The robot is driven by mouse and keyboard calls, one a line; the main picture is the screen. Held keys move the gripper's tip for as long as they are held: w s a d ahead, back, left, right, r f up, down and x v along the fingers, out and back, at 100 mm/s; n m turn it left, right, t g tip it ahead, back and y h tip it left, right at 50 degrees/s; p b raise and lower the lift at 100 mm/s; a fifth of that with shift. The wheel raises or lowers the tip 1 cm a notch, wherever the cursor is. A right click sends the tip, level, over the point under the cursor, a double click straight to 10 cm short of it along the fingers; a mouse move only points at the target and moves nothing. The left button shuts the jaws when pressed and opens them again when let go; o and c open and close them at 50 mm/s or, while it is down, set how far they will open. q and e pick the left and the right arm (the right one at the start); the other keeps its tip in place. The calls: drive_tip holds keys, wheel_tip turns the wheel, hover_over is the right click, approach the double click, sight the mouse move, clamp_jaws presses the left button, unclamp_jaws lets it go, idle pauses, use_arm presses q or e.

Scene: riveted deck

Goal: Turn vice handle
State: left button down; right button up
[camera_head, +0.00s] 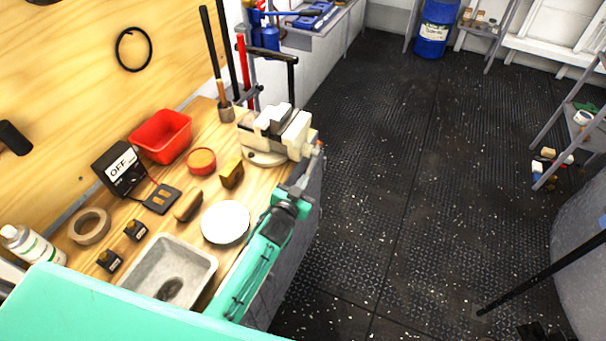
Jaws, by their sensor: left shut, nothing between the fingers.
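The vice (275,133), cream and grey, is mounted on the wooden bench near its right end. A small handle (319,148) shows at the front of the vice, on its right side, partly hidden. My left arm reaches up along the bench's front edge. Its gripper (305,176) is shut with nothing between the fingers, just below and in front of the vice handle. I cannot tell whether the fingertips touch the handle. My right gripper is not in view.
Long-handled tools stand behind the vice. Dark floor (400,180) lies open to the right.

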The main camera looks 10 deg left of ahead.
use_arm(q)
drive_tip(key=shift+w+f+b, duration=0.2)
drive_tip(key=shift+f+b, duration=0.25)
drive_tip(key=shift+f, duration=0.55)
